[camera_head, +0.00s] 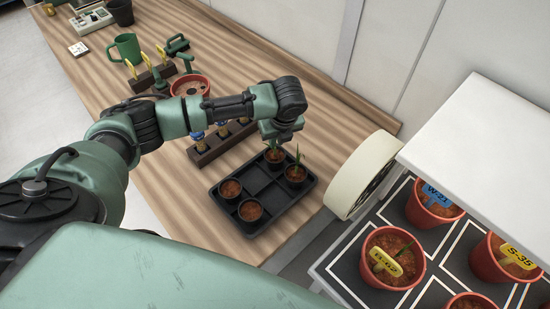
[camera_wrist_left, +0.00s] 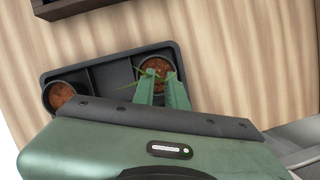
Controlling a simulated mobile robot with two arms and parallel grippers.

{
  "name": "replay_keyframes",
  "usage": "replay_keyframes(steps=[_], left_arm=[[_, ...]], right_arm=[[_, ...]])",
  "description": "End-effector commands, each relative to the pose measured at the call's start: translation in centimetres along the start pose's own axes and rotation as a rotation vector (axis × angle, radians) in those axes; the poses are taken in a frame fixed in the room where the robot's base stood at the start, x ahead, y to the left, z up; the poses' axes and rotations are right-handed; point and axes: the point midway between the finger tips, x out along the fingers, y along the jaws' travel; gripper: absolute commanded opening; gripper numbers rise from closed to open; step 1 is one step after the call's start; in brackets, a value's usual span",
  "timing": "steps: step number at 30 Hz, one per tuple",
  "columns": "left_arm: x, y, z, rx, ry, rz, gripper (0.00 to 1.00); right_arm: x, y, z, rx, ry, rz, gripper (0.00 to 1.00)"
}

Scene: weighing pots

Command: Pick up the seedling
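The black seedling tray (camera_head: 268,189) lies on the wooden bench. A pot with a green seedling (camera_head: 274,155) stands in its far corner, partly hidden by my left gripper (camera_head: 280,136). In the left wrist view, this pot (camera_wrist_left: 156,68) shows thin green leaves at my left gripper's two fingers (camera_wrist_left: 161,80). The fingers point down at the seedling, with a gap between them. I cannot tell whether they touch its stem. A second seedling pot (camera_head: 295,173) stands beside it. Two pots of bare soil (camera_head: 230,189) (camera_head: 250,210) fill the opposite end. My right gripper is out of view.
A dark wooden rack (camera_head: 218,143) lies behind the tray, close by. A red pot (camera_head: 190,86), a green watering can (camera_head: 127,48) and small tools stand farther back. A white round-faced device (camera_head: 362,174) and a shelf of labelled red pots (camera_head: 393,258) are at right.

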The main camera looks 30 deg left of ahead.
Motion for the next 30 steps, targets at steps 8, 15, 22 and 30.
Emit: replay_keyframes(steps=[8, 15, 22, 30], left_arm=[[3.6, 0.3, -0.9, 0.0, 0.002, 0.004, 0.13], [5.6, 0.2, -0.8, 0.002, 0.0, 0.0, 0.13], [5.6, 0.2, -0.8, 0.002, 0.0, 0.0, 0.0], [5.6, 0.2, -0.8, 0.001, 0.0, 0.0, 0.0]], right_arm=[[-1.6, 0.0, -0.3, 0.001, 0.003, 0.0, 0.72], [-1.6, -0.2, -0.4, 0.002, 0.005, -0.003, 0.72], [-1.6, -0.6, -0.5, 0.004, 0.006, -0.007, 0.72], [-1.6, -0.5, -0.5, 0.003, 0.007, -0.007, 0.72]])
